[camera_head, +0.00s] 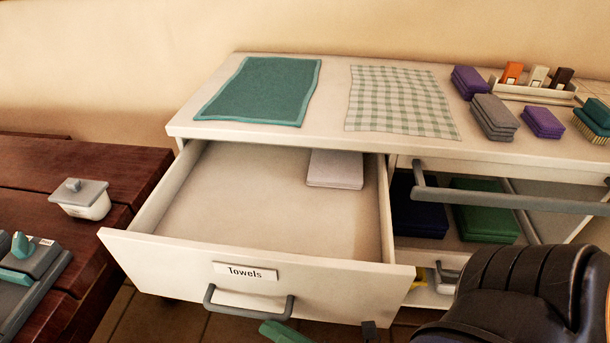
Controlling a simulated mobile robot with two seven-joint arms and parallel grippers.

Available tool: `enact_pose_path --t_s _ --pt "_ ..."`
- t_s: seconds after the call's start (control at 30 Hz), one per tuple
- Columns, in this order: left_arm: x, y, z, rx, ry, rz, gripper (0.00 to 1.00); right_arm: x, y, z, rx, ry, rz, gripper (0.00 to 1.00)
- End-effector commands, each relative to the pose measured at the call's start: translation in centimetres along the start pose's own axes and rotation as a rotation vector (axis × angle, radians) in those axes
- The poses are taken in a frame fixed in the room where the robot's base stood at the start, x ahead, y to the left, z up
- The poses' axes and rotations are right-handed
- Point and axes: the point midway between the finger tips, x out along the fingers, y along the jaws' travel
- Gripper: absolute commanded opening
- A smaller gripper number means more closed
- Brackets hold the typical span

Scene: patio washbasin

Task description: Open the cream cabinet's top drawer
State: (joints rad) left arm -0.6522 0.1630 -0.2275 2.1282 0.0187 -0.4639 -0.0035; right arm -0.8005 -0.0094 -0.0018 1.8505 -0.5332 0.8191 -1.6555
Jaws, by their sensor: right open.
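The cream cabinet (335,139) stands against the wall. Its top drawer (160,258), labelled "Towels", is pulled far out toward me. The drawer's grey bar handle (248,306) shows on its front, with no finger around it. A folded pale cloth (336,169) lies at the back right inside the drawer. My right arm comes in at the lower right. My left gripper is not in view.
On top lie a teal mat (260,90), a checked cloth (400,100), folded purple and grey cloths (495,115) and a tray (535,92). Right of the drawer, a grey bar (500,200) fronts folded blue and green cloths. A wooden table (60,170) stands left.

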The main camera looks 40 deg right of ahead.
Motion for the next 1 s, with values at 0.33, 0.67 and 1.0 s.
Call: enact_pose_path --t_s 0.33,0.67,1.0 --pt "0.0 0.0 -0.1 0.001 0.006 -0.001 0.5 -5.3 0.0 0.0 -0.001 0.0 -0.001 0.47" --pt "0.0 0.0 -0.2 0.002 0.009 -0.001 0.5 -5.7 0.0 0.0 0.0 0.0 0.001 0.47" --pt "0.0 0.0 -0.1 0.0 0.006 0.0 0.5 -5.7 0.0 0.0 0.0 0.0 0.001 0.47"
